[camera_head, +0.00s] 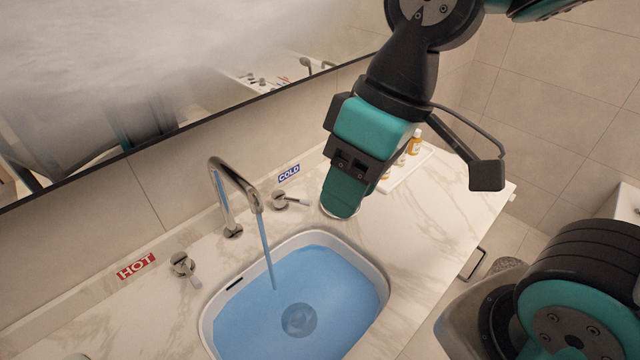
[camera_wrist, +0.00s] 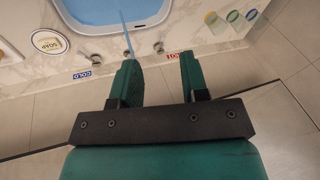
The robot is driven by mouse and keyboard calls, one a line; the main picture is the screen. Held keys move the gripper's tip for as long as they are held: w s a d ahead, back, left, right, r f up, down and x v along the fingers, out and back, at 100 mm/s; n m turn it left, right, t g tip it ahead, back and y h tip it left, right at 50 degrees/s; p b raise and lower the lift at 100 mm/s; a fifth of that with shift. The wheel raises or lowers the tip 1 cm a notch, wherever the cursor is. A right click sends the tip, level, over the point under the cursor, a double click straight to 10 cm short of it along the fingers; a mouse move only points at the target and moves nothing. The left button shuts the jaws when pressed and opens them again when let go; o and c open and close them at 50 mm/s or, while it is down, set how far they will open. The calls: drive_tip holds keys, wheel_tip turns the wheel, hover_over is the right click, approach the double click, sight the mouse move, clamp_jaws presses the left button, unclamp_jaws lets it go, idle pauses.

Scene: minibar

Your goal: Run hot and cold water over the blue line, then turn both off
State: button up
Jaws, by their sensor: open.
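The silver tap (camera_head: 236,190) pours a blue stream into the white-rimmed sink (camera_head: 378,275), where blue water stands over the drain. I cannot make out a separate blue line. The cold handle (camera_head: 283,200), by the blue COLD label (camera_head: 289,173), has its lever pointing right. The hot handle (camera_head: 183,265), by the red HOT label (camera_head: 136,266), has its lever pointing to the front. My gripper (camera_head: 342,198) is above the counter, right of the cold handle and apart from it. In the wrist view my gripper (camera_wrist: 158,72) is open, with nothing between its fingers.
A round soap dish (camera_wrist: 48,41) sits beside the sink, mostly hidden behind my gripper in the head view. A tray (camera_head: 405,172) with small bottles (camera_head: 415,141) stands at the counter's far right. A fogged mirror (camera_head: 180,80) hangs behind the counter.

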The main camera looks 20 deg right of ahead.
drive_tip(key=w+f+b, duration=0.3)
drive_tip(key=w+f, duration=0.1)
drive_tip(key=w, duration=0.6)
drive_tip(key=n+g+h+b, duration=0.2)
drive_tip(key=b, duration=0.6)
approach(292, 201)
drive_tip(key=s+d+f, duration=0.1)
drive_tip(key=d, duration=0.1)
drive_tip(key=p+x, duration=0.2)
drive_tip(key=x, duration=0.5)
drive_tip(key=shift+s+a+f, duration=0.1)
drive_tip(key=shift+s+f, duration=0.05)
drive_tip(key=shift+f, duration=0.15)
clamp_jaws()
